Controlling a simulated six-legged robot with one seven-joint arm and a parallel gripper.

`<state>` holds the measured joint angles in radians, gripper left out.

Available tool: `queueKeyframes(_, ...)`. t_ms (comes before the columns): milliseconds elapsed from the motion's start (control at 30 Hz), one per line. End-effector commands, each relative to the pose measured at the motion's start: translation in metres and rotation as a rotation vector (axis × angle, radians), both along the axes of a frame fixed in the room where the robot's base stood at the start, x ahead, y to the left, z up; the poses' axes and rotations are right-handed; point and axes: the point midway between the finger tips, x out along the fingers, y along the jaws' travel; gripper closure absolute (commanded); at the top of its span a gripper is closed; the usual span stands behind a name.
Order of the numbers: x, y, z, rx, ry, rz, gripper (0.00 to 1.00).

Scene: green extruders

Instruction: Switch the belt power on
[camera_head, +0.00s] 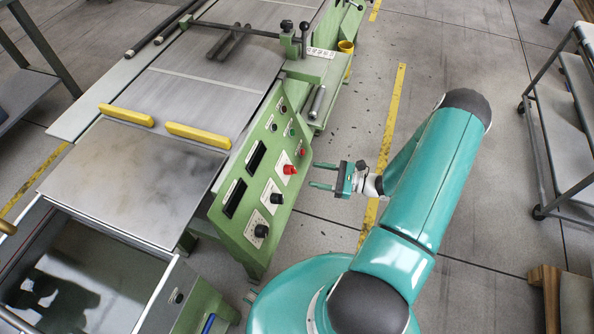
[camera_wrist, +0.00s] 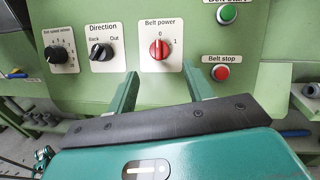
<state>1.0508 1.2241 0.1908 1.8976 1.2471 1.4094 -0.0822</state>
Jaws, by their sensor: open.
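The red belt power knob (camera_wrist: 159,49) sits on a white plate marked 0 at the top and 1 to the upper right. Its pointer line looks about upright, towards the 0. In the head view the knob (camera_head: 290,169) is on the sloping green control panel (camera_head: 233,228). My gripper (camera_head: 315,174) is open and empty, just right of the panel, with its fingers pointing at the knob. In the wrist view the fingers of my gripper (camera_wrist: 160,76) are spread below and either side of the knob, apart from it.
The black direction knob (camera_wrist: 101,52) and belt speed knob (camera_wrist: 58,51) are left of the belt power knob. The green belt start button (camera_wrist: 228,14) and red belt stop button (camera_wrist: 221,72) are to its right. A shelf cart (camera_head: 565,125) stands far right.

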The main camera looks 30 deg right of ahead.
Motion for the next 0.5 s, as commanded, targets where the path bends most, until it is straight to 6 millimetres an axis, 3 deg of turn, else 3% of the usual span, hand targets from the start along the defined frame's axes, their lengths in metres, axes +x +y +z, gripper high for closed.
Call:
queueKeyframes(233,0.029,0.039,0.000,0.000,0.000,0.004,0.49)
queueKeyframes(500,0.045,0.057,0.000,-0.001,0.001,0.001,0.49)
